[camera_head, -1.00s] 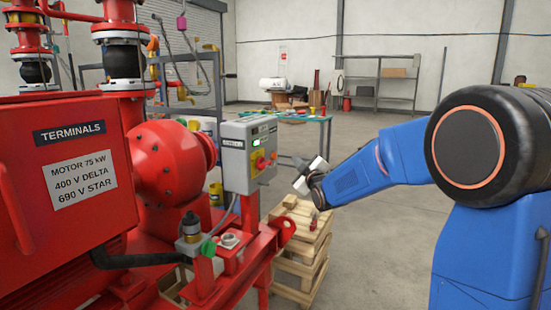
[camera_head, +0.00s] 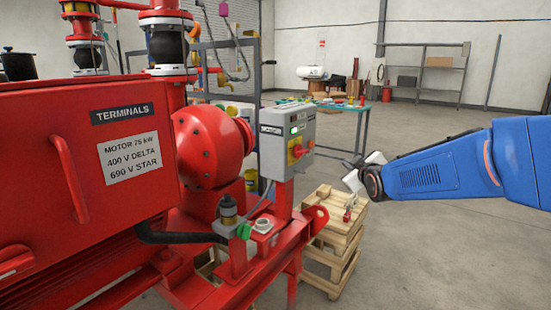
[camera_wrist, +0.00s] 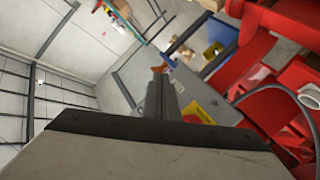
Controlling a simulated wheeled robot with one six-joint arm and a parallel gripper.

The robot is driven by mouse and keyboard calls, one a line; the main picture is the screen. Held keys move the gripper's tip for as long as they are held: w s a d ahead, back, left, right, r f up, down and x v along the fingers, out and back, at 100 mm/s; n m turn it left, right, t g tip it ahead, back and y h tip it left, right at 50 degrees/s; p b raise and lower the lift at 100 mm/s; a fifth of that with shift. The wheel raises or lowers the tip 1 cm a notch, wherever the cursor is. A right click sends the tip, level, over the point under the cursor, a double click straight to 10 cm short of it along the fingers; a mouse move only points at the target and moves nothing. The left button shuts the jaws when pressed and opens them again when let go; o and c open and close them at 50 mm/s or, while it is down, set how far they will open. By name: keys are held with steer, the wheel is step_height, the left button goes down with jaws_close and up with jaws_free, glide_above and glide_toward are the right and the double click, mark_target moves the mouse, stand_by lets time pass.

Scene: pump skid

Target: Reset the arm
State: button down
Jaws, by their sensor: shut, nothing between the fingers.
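My blue arm (camera_head: 425,172) reaches in from the right in the head view. My gripper (camera_head: 350,162) is at its left end, in the air to the right of the grey control box (camera_head: 287,140) and above the wooden pallets. In the wrist view my gripper's fingers (camera_wrist: 160,95) are together with nothing between them. The control box, with its red and yellow switch, shows partly behind the fingers in the wrist view (camera_wrist: 207,103).
The red pump skid with its terminal box (camera_head: 85,170) fills the left. Stacked pallets (camera_head: 335,262) stand beside it, with a small red object (camera_head: 348,214) on top. A teal table (camera_head: 365,112) and shelving (camera_head: 425,70) stand behind. The floor at right is clear.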

steer(key=s+d+f+m+g, duration=0.1)
steer(key=s+f+m+g, duration=0.2)
steer(key=s, duration=1.2)
steer(key=s+d+f+m+g, duration=0.1)
steer(key=s+f+g, duration=0.3)
steer(key=s, duration=1.1)
steer(key=s+d+f+m+g+h, duration=0.1)
steer(key=s+f+m+g, duration=0.2)
steer(key=s+f, duration=0.5)
steer(key=s+m, duration=0.1)
steer(key=s, duration=0.6)
steer(key=shift+d+m+g, duration=0.2)
steer(key=shift+m+g, duration=0.1)
steer(key=shift+g, duration=0.1)
steer(key=shift+a, duration=0.1)
